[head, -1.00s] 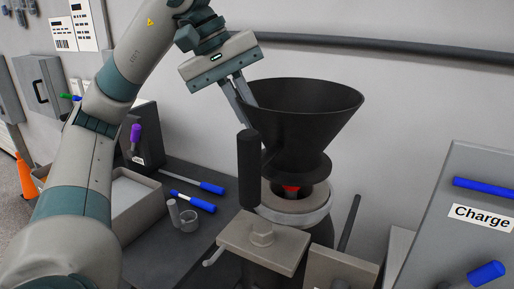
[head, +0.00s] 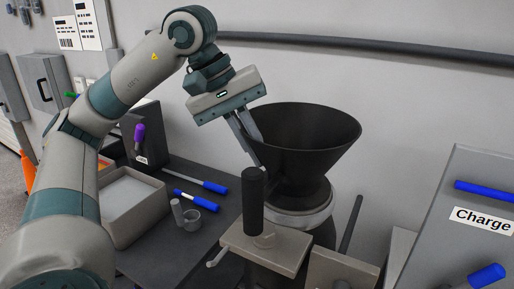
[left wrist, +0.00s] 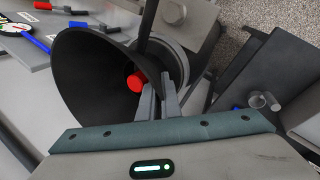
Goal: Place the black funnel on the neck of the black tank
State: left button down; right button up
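The black funnel (head: 305,135) stands roughly upright over the neck (head: 305,220) of the black tank (head: 325,233). Its lower flange meets the pale collar with no visible gap; the spout is hidden, so I cannot tell if it is fully seated. A black upright handle (head: 252,200) is at its left front. My left gripper (head: 258,160) comes down from the upper left, its fingers close together at the funnel's side near the handle. In the left wrist view the fingers (left wrist: 160,95) appear closed on the funnel (left wrist: 85,75). A red part (left wrist: 136,81) shows inside its mouth. My right gripper is not visible.
A tan plate (head: 240,245) is in front of the tank. A grey panel marked Charge (head: 480,180) stands at right. Blue-handled tools (head: 195,202), a small cup (head: 192,219) and an open tray (head: 150,225) lie at left. The wall is close behind.

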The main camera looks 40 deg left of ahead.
pick_arm(q)
jog(key=shift+f, duration=0.1)
jog(key=c, duration=2)
grip_release()
jog(key=shift+b+v, duration=0.3)
jog(key=shift+v, duration=5.85)
jog(key=shift+d, duration=0.1)
